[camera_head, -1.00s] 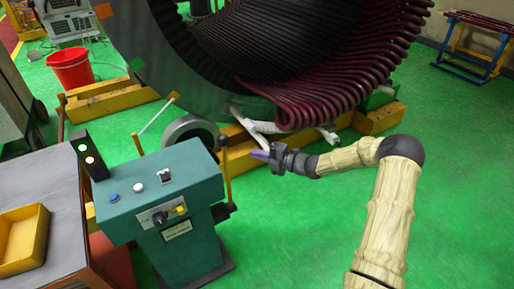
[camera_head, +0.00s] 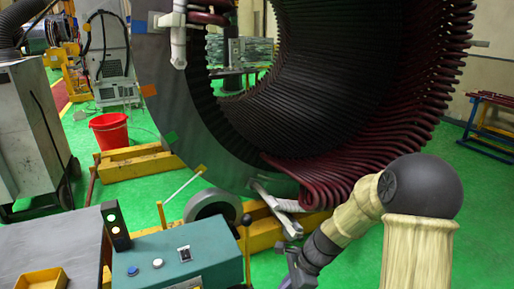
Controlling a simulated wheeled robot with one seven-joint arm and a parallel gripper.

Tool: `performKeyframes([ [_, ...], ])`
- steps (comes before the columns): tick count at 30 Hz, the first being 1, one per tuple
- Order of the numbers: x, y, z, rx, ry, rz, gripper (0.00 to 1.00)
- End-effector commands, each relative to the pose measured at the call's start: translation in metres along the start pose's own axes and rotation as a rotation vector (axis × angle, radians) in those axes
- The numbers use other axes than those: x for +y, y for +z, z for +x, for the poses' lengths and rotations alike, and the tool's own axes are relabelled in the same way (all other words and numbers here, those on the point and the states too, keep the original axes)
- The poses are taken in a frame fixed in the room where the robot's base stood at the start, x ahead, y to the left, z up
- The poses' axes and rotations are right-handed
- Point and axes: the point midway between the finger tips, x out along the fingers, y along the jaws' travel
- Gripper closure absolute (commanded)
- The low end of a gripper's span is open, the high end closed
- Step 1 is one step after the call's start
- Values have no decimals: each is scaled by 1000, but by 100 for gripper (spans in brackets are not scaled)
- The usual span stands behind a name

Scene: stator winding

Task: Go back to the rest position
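My gripper (camera_head: 296,270) is at the bottom centre of the head camera view, partly cut off by the lower edge. It points down and left, between the green control console (camera_head: 180,258) and my forearm. Its finger parts are small and dark with a purplish tint. I cannot tell if they are open or shut, or if they hold anything. The large stator (camera_head: 226,155) stands behind it, with dark red winding coils (camera_head: 345,185) at its lower right.
Yellow support beams (camera_head: 140,165) lie under the stator. A red bucket (camera_head: 109,131) stands at the left. A yellow tray (camera_head: 36,283) sits at the bottom left. A blue and red rack (camera_head: 488,125) stands at the right. Green floor (camera_head: 475,205) is clear at the right.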

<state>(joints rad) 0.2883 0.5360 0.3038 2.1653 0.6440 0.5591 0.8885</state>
Motion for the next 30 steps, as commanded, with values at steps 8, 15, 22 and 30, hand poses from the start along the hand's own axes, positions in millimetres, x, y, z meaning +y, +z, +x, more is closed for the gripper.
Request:
performKeyframes([
  [8,60,-7,-68,309,71,-764,100],
  [15,101,-10,-115,493,184,-1343,100],
  [22,112,-11,-124,534,227,-1507,100],
  [30,111,-11,-124,532,226,-1502,100],
])
